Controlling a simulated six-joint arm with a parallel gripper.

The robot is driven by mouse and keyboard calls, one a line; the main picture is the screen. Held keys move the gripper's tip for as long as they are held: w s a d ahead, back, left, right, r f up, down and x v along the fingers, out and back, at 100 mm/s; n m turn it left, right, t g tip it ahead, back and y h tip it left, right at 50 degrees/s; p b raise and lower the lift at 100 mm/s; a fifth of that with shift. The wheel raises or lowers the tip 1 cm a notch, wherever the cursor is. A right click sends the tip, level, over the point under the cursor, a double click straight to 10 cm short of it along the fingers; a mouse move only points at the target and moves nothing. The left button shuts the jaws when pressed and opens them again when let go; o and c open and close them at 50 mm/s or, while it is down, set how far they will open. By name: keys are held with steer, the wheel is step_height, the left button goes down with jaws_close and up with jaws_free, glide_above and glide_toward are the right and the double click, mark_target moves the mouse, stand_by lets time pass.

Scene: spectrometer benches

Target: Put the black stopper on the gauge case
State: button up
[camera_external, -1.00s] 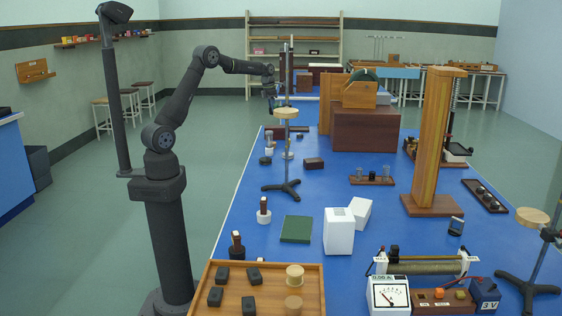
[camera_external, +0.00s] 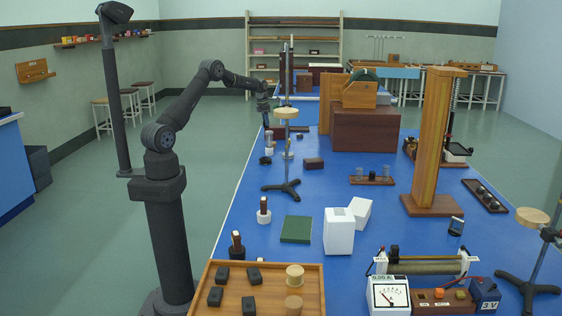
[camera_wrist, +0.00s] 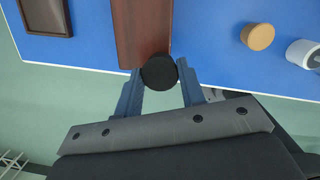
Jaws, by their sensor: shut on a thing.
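My gripper (camera_wrist: 159,72) is shut on the black stopper (camera_wrist: 160,73), whose round dark top shows between the two fingertips in the wrist view. A long reddish-brown wooden case (camera_wrist: 143,30) lies just beyond and partly behind the stopper. It may be the gauge case; no label is readable. I cannot tell whether the stopper touches it. In the external view my gripper (camera_external: 266,120) points down over the far left edge of the blue bench, and the stopper there is too small to make out clearly.
In the wrist view a cork-coloured disc (camera_wrist: 257,36) and a white cup (camera_wrist: 303,53) stand to the right. A dark tray (camera_wrist: 47,16) is at upper left. A stand with a round wooden top (camera_external: 286,113) rises close to the right of my gripper in the external view.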

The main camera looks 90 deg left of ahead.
steer(key=o, duration=1)
steer(key=shift+f, duration=0.1)
steer(key=shift+c, duration=0.2)
step_height(320, 180, up, 12)
steer(key=s, duration=0.1)
steer(key=shift+s+d, duration=0.35)
